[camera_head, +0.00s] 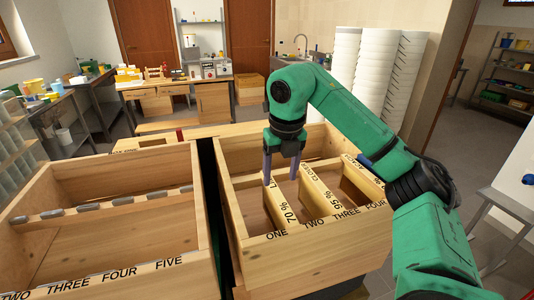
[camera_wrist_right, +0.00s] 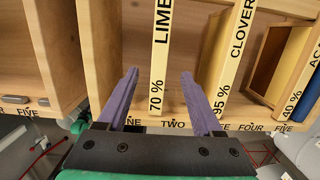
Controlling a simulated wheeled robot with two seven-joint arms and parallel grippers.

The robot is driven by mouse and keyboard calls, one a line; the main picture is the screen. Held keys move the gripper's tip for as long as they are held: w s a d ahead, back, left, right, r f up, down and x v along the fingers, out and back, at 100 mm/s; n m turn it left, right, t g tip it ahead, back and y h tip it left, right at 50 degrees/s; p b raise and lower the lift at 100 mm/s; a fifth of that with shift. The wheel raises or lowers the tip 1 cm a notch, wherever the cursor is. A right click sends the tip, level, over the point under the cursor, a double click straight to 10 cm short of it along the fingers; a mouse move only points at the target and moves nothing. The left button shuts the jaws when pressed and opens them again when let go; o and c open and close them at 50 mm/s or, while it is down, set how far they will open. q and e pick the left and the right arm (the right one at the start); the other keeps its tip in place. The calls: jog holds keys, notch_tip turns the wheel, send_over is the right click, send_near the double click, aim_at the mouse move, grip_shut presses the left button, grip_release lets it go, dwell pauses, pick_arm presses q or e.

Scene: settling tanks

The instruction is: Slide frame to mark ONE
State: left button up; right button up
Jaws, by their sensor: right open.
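Inside stand the 70 % LIME frame (camera_wrist_right: 160,45), the 95 % CLOVER frame (camera_head: 322,192) and the 40 % ACACIA frame (camera_head: 364,182). The LIME frame's near end sits between marks ONE (camera_head: 277,236) and TWO (camera_wrist_right: 173,124). My right gripper (camera_head: 285,180) is open, pointing down over the box. In the right wrist view its fingers (camera_wrist_right: 160,88) lie either side of the LIME frame, with gaps. Whether they reach below its top is unclear. My left gripper is out of view.
A second wooden box (camera_head: 150,277), lettered up to FIVE, stands at the left with a row of grey pieces on a rail inside. A narrow dark gap separates the boxes. White cylinder stacks (camera_head: 378,75) stand behind; benches line the back.

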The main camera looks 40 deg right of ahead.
aim_at(279, 198)
jog(key=shift+w+d+f+b, duration=0.15)
jog(key=shift+w+f+b, duration=0.4)
jog(key=shift+f, duration=0.15)
jog(key=f+b, duration=0.1)
jog(key=s+f+b, duration=0.1)
jog(key=f, duration=0.1)
jog(key=f+b, duration=0.1)
jog(key=shift+s+a+f, duration=0.2)
jog(key=shift+a+f, duration=0.05)
jog(key=shift+f, duration=0.05)
jog(key=f, duration=0.2)
jog(key=w+f, duration=0.1)
jog(key=f, duration=0.1)
jog(key=w+f+p, duration=0.1)
jog(key=f, duration=0.2)
jog(key=shift+d, duration=0.4)
jog(key=shift+s+f, duration=0.1)
jog(key=shift+f, duration=0.25)
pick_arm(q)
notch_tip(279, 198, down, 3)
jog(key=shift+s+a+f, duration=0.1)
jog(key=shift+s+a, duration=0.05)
pick_arm(e)
jog(key=shift+f, duration=0.1)
jog(key=c, duration=0.9)
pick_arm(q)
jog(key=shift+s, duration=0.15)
pick_arm(e)
grip_shut()
jog(key=shift+a, duration=0.1)
